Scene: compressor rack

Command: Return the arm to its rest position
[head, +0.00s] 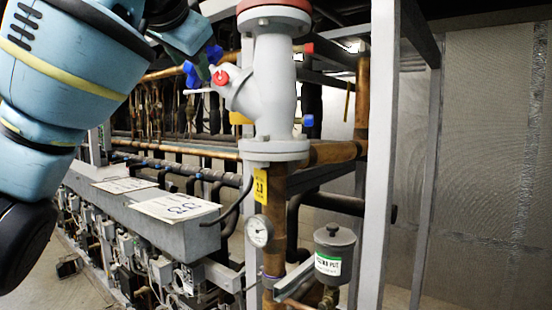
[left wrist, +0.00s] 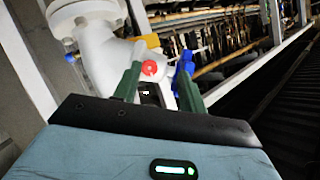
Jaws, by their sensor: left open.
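My left arm comes in from the left in the head view, bent, with its wrist at the top. The left gripper (head: 203,66) is beside the grey valve body (head: 272,90), close to a red round knob (head: 220,77). In the left wrist view the green fingers of my left gripper (left wrist: 158,82) stand apart with nothing held. The red knob (left wrist: 149,68) shows between them, nearer the left finger. A blue handle (left wrist: 185,68) shows by the right finger. I cannot tell whether either finger touches anything. My right gripper is in neither view.
A grey upright post (head: 378,150) and copper pipes (head: 335,153) stand right of the valve. A dial gauge (head: 259,231) and a grey canister (head: 334,255) are below. A grey trough with paper labels (head: 178,207) runs left. A bare wall (head: 475,150) is at right.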

